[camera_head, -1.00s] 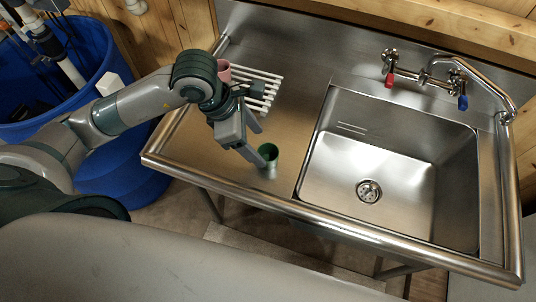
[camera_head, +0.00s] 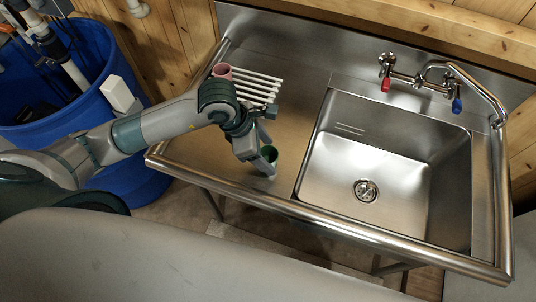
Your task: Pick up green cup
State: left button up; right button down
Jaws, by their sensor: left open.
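The green cup (camera_head: 272,154) stands upright on the metal counter, just left of the sink basin. My left gripper (camera_head: 268,157) is open and reaches down at the cup. One finger shows in front of the cup's left side and the other near its far side. The fingers and wrist hide part of the cup. I cannot tell whether the fingers touch it. My right gripper is not in view.
A pink cup (camera_head: 222,71) stands at the white rack (camera_head: 259,84) behind my left wrist. The sink basin (camera_head: 385,170) is empty, with a faucet (camera_head: 437,80) behind it. A raised rim (camera_head: 330,222) runs along the counter's front edge.

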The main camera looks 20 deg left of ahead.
pick_arm(q)
jog(key=shift+w+d+f, duration=0.1)
jog(key=shift+d+f, duration=0.1)
jog(key=shift+f, duration=0.4)
jog(key=c, duration=1.1)
jog(key=shift+r, duration=0.15)
